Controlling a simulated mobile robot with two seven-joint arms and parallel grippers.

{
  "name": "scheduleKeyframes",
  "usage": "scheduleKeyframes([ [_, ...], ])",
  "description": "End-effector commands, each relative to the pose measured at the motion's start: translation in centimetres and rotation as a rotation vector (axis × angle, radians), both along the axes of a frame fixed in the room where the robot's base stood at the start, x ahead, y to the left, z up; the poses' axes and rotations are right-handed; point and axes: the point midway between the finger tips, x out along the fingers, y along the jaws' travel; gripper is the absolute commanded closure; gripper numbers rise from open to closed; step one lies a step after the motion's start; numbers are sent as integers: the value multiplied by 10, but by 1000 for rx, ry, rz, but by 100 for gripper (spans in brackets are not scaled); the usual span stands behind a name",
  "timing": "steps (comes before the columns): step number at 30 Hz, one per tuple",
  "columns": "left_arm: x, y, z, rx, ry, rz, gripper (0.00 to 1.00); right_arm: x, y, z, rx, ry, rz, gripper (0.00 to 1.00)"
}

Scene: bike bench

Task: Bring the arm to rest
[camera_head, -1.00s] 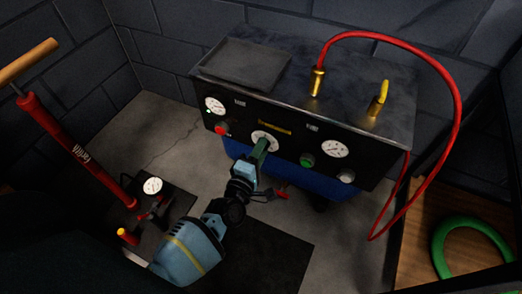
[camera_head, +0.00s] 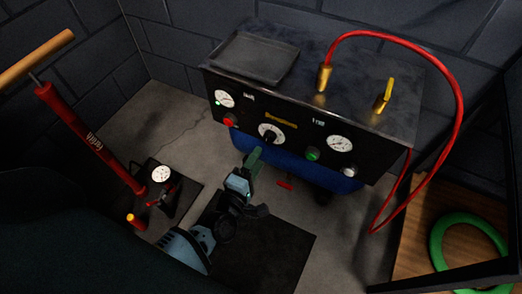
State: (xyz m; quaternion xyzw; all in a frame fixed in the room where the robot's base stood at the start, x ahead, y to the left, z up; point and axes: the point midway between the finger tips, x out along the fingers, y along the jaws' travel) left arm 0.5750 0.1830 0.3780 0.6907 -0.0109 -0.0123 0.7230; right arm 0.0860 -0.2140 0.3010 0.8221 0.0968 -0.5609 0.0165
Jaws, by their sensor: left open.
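My left arm comes in from the lower left, with its left gripper (camera_head: 255,160) in front of the compressor panel (camera_head: 240,118). The gripper is open, with nothing seen between its fingers. Its tip is below and a little left of the central black dial (camera_head: 270,133), apart from it in the picture. The dial shows in full. My right gripper is not in view.
A red floor pump (camera_head: 95,140) with a wooden handle stands at left. A red hose (camera_head: 455,75) arches from a brass fitting at right. A green ring (camera_head: 435,240) lies on a wooden surface. A black tray (camera_head: 256,58) sits on the compressor. Dark mat (camera_head: 275,255) covers floor below.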

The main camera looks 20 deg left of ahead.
Motion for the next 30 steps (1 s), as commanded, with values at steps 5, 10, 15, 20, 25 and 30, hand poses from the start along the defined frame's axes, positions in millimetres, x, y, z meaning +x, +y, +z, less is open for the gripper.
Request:
scheduleKeyframes([
  [5, -8, 0, 1, -1, -2, 0, 44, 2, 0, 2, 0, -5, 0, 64],
  [10, -8, 0, 0, -1, -1, 0, 44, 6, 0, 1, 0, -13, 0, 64],
  [15, -7, 0, 0, 0, -1, 0, 44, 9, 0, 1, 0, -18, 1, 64],
  [20, -7, 0, 1, 0, -1, 0, 44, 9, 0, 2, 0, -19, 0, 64],
  [25, -5, 0, 27, -1, -18, 0, 44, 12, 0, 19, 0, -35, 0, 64],
  [30, 0, 0, 91, -1, -60, 0, 44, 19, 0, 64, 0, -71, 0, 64],
])
